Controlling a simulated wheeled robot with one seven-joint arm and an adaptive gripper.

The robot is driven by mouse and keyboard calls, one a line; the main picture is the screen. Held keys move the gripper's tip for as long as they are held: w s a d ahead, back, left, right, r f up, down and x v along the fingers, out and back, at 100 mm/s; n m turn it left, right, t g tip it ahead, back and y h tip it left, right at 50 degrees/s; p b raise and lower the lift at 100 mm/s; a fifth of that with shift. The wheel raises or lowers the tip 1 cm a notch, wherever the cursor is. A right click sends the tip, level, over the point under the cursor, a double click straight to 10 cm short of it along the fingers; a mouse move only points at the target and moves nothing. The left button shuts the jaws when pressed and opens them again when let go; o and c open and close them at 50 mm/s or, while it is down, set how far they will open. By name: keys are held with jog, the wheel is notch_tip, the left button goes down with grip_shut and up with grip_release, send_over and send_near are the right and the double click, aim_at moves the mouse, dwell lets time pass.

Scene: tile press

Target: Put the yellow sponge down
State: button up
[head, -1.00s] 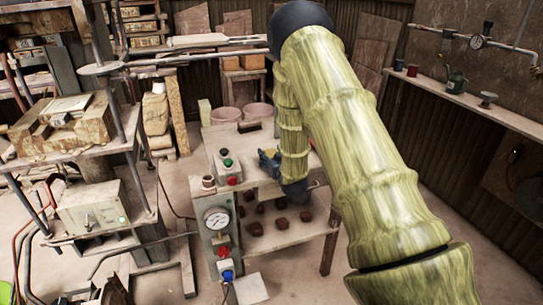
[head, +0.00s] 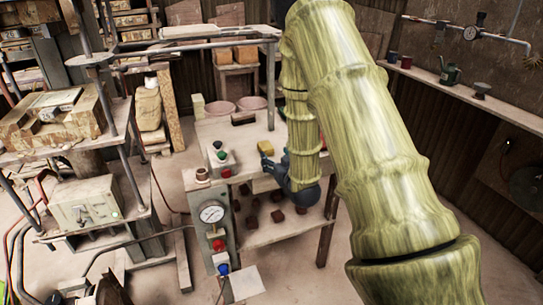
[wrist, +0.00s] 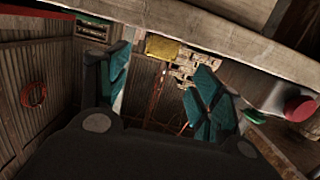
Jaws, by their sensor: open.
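The yellow sponge (head: 265,146) shows as a small patch at the bench top, just past my gripper's fingertips. In the wrist view the yellow sponge (wrist: 162,48) appears ahead, between the two teal fingers, against the pale bench edge. My gripper (head: 268,156) is open at the bench, low beside the top, partly hidden by my arm. In the wrist view my gripper (wrist: 163,75) has its fingers spread with a gap between them. Whether a finger still touches the sponge, I cannot tell.
The bench (head: 215,130) carries red and green buttons, a small cup (head: 202,174) and a dark block (head: 243,118). Pink bowls (head: 251,103) stand behind. Several dark red pieces lie on the lower shelf (head: 265,233). A gauge (head: 212,213) is on the front left post.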

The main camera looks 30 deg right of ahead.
jog(key=s+a+f+g+y, duration=0.1)
jog(key=s+a+f+g, duration=0.2)
jog(key=s+a+f, duration=0.4)
jog(key=s+a+f+n+g+y, duration=0.1)
jog(key=s+a+f+g, duration=0.15)
jog(key=s+f, duration=0.45)
jog(key=s+a+f+g, duration=0.3)
jog(key=a+f, duration=0.2)
jog(key=f, duration=0.5)
jog(key=s+a+f+g, duration=0.2)
jog(key=s+a+f, duration=0.1)
jog(key=s, duration=0.5)
jog(key=s+a+f+n+g+y, duration=0.1)
jog(key=s+a+f+g, duration=0.2)
jog(key=s, duration=0.6)
jog(key=s+a+f+g+y, duration=0.1)
jog(key=s+a+f, duration=0.3)
jog(key=s, duration=0.5)
jog(key=shift+a+f+g, duration=0.4)
jog(key=shift+a+g, duration=0.35)
jog(key=shift+a, duration=0.1)
jog(key=shift+r, duration=0.15)
jog(key=shift+r+p, duration=0.4)
